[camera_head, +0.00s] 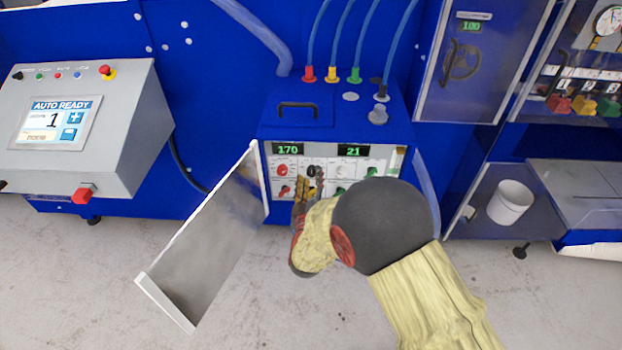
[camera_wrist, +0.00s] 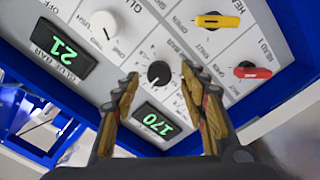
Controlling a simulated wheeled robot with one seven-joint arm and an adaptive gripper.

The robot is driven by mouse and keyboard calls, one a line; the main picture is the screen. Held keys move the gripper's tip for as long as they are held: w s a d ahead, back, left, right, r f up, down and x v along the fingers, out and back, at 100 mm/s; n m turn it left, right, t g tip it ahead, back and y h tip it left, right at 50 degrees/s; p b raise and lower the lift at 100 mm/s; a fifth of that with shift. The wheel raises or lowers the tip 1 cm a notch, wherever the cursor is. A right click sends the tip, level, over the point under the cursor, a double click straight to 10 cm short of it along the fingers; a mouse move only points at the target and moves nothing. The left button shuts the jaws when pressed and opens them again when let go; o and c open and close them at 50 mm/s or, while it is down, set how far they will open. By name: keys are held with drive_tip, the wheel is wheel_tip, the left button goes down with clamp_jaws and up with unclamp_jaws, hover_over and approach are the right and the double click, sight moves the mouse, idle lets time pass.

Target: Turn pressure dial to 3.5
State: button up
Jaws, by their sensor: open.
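A small round black dial (camera_wrist: 158,73) with a white pointer and printed scale sits on the light control panel (camera_wrist: 115,57). In the wrist view the panel is seen upside down. My gripper (camera_wrist: 158,76) is open, with one finger on each side of the black dial and visible space between each finger and the knob. In the head view my gripper (camera_head: 311,181) is in front of the panel and partly covers the dial. The green display beside the dial (camera_wrist: 151,123) reads 170; another display (camera_wrist: 64,47) reads 21. The dial's exact setting is too small to read.
A white knob (camera_wrist: 105,26), a yellow handle (camera_wrist: 217,20) and a red handle (camera_wrist: 252,70) sit near the dial. An open metal door (camera_head: 210,240) stands left of my gripper. A touchscreen console (camera_head: 75,125) is further left; a white bucket (camera_head: 510,202) is right.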

drive_tip(key=shift+w, duration=0.5)
clamp_jaws()
idle(0.3)
